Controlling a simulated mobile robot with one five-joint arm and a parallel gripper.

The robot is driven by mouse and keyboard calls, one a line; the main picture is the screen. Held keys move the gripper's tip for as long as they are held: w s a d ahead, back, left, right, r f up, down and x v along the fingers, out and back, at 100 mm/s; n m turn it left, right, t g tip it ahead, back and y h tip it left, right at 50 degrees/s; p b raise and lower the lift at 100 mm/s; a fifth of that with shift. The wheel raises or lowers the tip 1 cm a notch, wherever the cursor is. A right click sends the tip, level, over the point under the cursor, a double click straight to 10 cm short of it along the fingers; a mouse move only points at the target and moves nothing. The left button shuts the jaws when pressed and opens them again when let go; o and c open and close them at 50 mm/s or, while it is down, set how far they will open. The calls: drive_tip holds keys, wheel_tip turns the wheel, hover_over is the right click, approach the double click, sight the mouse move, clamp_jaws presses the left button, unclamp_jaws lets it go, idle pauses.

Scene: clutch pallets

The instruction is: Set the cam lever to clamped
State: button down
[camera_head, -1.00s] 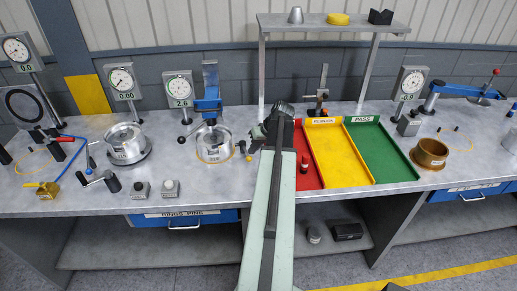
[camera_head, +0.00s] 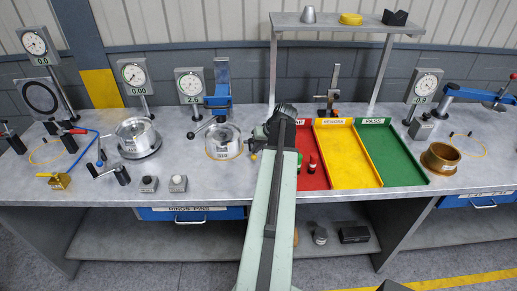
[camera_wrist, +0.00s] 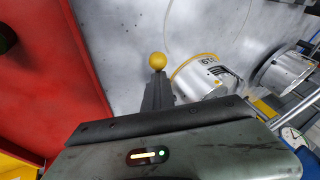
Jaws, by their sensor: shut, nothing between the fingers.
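A yellow ball knob (camera_wrist: 158,61) shows in the wrist view just beyond the tips of my gripper (camera_wrist: 157,80). A small yellow part also shows beside my arm in the head view (camera_head: 252,156). I cannot tell whether this knob belongs to the cam lever; any shaft under it is hidden by my gripper. My gripper is shut with nothing in it, over the bench between a silver cylinder (camera_head: 223,143) and the red tray (camera_head: 313,178). The cylinder sits under a blue clamp stand (camera_head: 221,92) with a black-ball lever (camera_head: 191,135) at its left.
Yellow (camera_head: 346,155) and green (camera_head: 390,155) trays lie right of the red one. A second silver cylinder (camera_head: 137,137) and dial gauges stand on the left. A brass ring (camera_head: 440,158) is at right. A raised shelf (camera_head: 347,25) stands behind.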

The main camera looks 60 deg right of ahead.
drive_tip(key=s+d+p+v, duration=0.1)
drive_tip(key=p+v, duration=0.9)
drive_tip(key=v, duration=0.3)
drive_tip(key=shift+d+f+p, duration=0.35)
drive_tip(key=shift+d, duration=0.05)
